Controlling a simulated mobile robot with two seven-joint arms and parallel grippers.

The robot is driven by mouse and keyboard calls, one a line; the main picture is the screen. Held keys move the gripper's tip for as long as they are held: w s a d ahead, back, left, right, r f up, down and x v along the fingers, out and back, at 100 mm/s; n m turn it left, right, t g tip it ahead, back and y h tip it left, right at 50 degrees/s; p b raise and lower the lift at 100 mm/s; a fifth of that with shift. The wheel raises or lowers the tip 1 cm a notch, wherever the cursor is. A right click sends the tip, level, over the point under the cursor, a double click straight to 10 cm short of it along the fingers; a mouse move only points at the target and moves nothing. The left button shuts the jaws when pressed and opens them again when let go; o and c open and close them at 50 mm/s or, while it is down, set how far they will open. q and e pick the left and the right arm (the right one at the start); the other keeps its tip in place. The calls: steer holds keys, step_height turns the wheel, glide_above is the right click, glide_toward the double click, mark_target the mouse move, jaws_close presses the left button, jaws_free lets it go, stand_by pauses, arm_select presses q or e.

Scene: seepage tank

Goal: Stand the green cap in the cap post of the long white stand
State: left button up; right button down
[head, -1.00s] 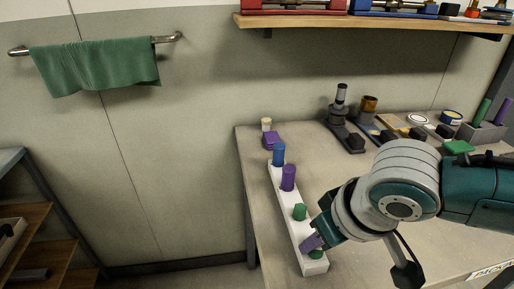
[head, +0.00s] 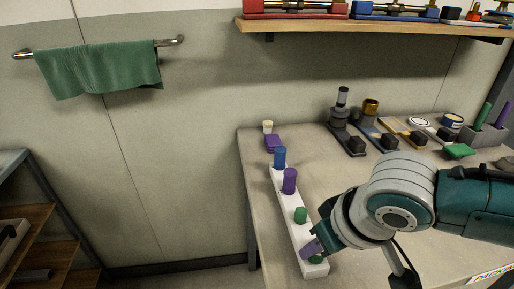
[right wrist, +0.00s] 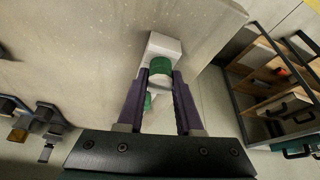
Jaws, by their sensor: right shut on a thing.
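The long white stand (head: 283,204) lies along the left edge of the table. A blue piece (head: 280,157), a purple piece (head: 289,180) and a green piece (head: 301,215) stand along it. My right gripper (head: 314,251) is at the stand's near end, shut on the green cap (head: 317,259). In the right wrist view the green cap (right wrist: 160,66) sits between the purple fingertips, over the white end of the stand (right wrist: 165,43). The fingers hide its underside, so I cannot tell whether it is seated in the post. My left gripper is not in view.
A purple block (head: 273,142) with a pale-topped piece stands beyond the stand's far end. Dark fixtures (head: 345,135), a green block (head: 458,151) and a grey holder (head: 484,136) line the table's back. A wooden shelf (head: 380,28) hangs above.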

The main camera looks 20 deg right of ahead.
steer(key=shift+f, duration=0.3)
steer(key=shift+c, duration=2.4)
jaws_free()
steer(key=p+v, duration=0.3)
steer(key=v, duration=0.6)
steer(key=s+a+r+n+y, duration=0.1)
steer(key=s+a+r, duration=0.1)
steer(key=s+a, duration=0.4)
steer(key=s+d+r+g, duration=0.1)
steer(key=s+d+r, duration=0.25)
steer(key=s, duration=0.35)
step_height(320, 180, up, 37)
steer(key=p, duration=3.7)
steer(key=shift+w+a+n+h, duration=0.25)
steer(key=shift+a+n+h, duration=0.05)
steer(key=shift+h, duration=0.1)
